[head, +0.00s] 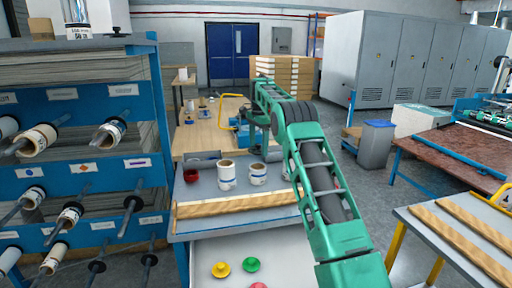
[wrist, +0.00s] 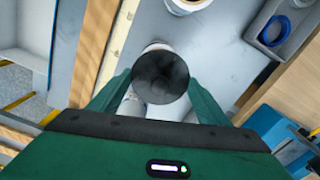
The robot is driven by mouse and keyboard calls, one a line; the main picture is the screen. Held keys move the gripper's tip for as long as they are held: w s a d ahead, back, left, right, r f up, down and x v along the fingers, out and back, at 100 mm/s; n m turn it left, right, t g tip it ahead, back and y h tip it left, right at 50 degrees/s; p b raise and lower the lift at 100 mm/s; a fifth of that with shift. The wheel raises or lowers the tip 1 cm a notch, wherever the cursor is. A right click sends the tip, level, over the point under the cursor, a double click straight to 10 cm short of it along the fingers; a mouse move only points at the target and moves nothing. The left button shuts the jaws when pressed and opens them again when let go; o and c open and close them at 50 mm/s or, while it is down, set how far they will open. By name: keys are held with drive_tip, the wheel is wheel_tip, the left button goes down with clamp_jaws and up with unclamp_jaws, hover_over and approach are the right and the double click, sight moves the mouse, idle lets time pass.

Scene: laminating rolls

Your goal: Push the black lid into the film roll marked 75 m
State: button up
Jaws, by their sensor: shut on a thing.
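The black lid (wrist: 160,78) shows as a dark disc in the wrist view. My gripper (wrist: 160,82) is shut on it, one green finger on each side. White film rolls show partly under and beside the lid, one with its rim (wrist: 157,46) just beyond it; I cannot tell whether the lid touches that roll. Another roll (wrist: 186,4) is cut off at the top edge. In the head view two white rolls (head: 227,176) (head: 258,175) stand upright on the grey bench.
A wooden strip (head: 235,208) runs along the bench's front edge. A red object (head: 191,175) stands left of the rolls. A blue rack (head: 85,180) of rolls stands left. A grey tray holds a blue ring (wrist: 273,30).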

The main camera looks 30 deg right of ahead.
wheel_tip(320, 180, down, 8)
drive_tip(key=shift+r, duration=0.15)
idle(1.7)
drive_tip(key=shift+o, duration=0.2)
drive_tip(key=shift+s+f, duration=0.2)
drive_tip(key=shift+f, duration=0.1)
idle(0.4)
drive_tip(key=o, duration=1.1)
drive_tip(key=shift+w, duration=0.1)
drive_tip(key=shift+r, duration=0.1)
drive_tip(key=r, duration=1)
drive_tip(key=shift+w+r, duration=0.1)
drive_tip(key=shift+w, duration=0.1)
drive_tip(key=shift+r, duration=0.25)
drive_tip(key=shift+r, duration=0.1)
